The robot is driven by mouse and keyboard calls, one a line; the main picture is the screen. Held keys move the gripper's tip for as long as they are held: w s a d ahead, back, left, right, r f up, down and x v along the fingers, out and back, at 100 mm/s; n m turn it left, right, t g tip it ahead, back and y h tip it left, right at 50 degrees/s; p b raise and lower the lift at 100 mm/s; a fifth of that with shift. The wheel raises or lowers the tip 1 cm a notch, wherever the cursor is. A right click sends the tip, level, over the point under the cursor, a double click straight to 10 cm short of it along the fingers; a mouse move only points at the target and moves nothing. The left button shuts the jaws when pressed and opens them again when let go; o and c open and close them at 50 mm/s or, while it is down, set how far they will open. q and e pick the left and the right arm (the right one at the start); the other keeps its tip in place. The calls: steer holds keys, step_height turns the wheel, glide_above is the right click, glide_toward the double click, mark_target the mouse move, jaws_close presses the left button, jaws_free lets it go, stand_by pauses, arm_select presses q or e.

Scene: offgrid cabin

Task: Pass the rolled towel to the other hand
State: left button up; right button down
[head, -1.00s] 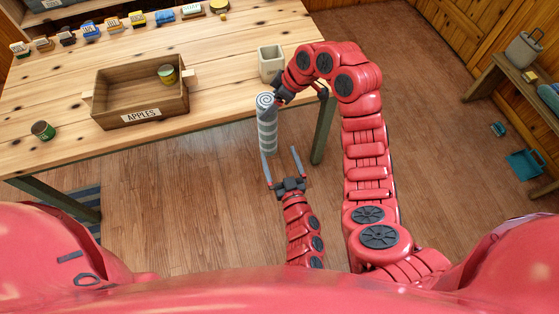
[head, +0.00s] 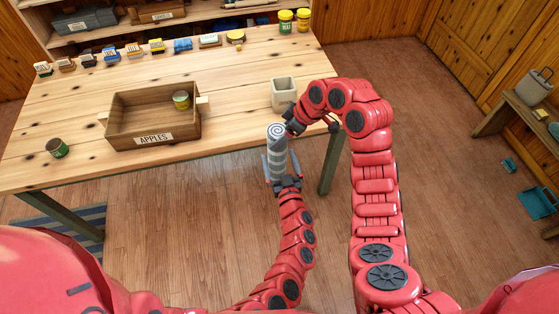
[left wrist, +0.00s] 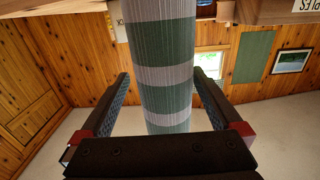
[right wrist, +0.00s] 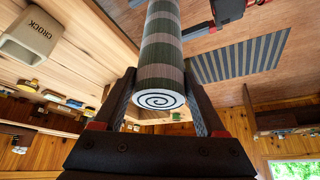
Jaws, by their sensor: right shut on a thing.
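The rolled towel (head: 278,160), striped grey-green and pale with a spiral end, hangs upright just off the table's front edge. My right gripper (head: 287,124) is shut on its upper end; the right wrist view shows the spiral end of the towel (right wrist: 160,101) between the fingers. My left gripper (head: 279,156) is open, with one finger on each side of the towel's lower part. In the left wrist view the towel (left wrist: 163,75) stands between the spread fingers, with a clear gap at the left finger.
A side bench (head: 520,105) stands at the right. The floor in front is clear.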

arm_select(q)
steer(key=shift+d, duration=0.1)
steer(key=c, duration=1.2)
steer(key=shift+c, duration=1)
arm_select(e)
jaws_free()
steer(key=shift+a, duration=0.1)
